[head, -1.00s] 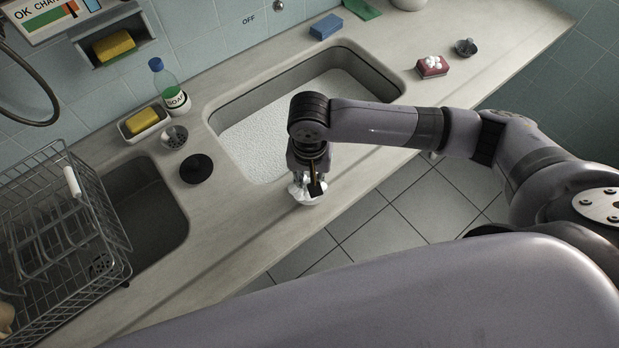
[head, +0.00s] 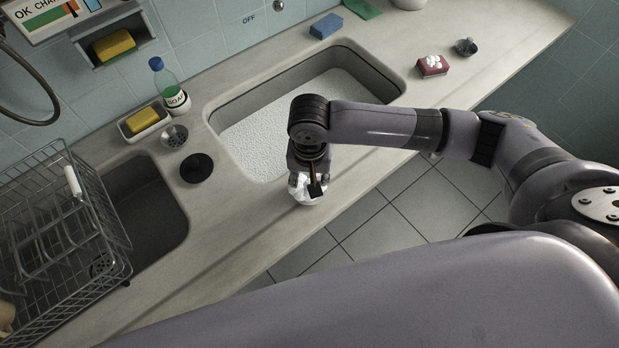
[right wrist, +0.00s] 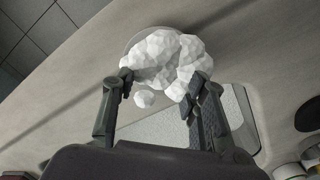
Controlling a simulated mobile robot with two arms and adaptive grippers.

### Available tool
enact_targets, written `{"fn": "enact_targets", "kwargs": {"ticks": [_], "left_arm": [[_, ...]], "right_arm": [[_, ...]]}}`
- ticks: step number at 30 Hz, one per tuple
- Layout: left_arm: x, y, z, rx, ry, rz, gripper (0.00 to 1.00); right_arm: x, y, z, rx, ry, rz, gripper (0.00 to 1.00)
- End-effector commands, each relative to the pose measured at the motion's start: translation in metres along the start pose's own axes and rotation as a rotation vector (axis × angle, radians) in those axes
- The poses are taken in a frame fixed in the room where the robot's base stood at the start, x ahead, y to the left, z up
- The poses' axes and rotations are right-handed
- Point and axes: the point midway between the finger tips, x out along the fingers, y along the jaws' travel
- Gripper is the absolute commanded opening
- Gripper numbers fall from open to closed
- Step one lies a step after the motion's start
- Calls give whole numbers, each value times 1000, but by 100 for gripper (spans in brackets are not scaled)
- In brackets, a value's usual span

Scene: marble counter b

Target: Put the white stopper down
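My right gripper (head: 308,184) points down at the counter's front edge, in front of the foam-filled basin. A lump of white foam (right wrist: 165,60) sits at its fingertips in the right wrist view and covers most of what is there. A pale round rim (right wrist: 134,38), probably the white stopper, shows behind the foam. My two fingers (right wrist: 162,84) stand well apart, one on each side of the foam. The foam hides whether they touch the stopper and whether it rests on the counter. My left gripper is not in view.
The basin (head: 385,85) holds white foam. A black round stopper (head: 196,168), a metal strainer (head: 174,136), a yellow sponge (head: 142,120) and a soap bottle (head: 171,88) stand left of it. A wire rack (head: 60,225) is far left. The front counter strip (head: 235,215) is clear.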

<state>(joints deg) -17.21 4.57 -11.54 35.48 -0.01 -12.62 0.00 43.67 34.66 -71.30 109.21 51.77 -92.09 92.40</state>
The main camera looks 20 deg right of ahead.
Motion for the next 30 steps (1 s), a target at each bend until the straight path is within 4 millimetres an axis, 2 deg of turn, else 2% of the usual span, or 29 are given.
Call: {"fn": "enact_targets", "kwargs": {"ticks": [5, 15, 21, 25, 30], "left_arm": [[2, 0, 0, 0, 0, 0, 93], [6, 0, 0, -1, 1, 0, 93], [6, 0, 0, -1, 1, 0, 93], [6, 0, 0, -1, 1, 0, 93], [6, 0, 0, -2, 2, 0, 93]], "right_arm": [[-11, -1, 0, 0, 1, -3, 40], [-82, -1, -1, -1, 2, -5, 40], [-112, -1, 0, 0, 0, -2, 40], [-121, 0, 0, 0, 0, 0, 40], [-123, 0, 0, 1, -1, 0, 40]]}}
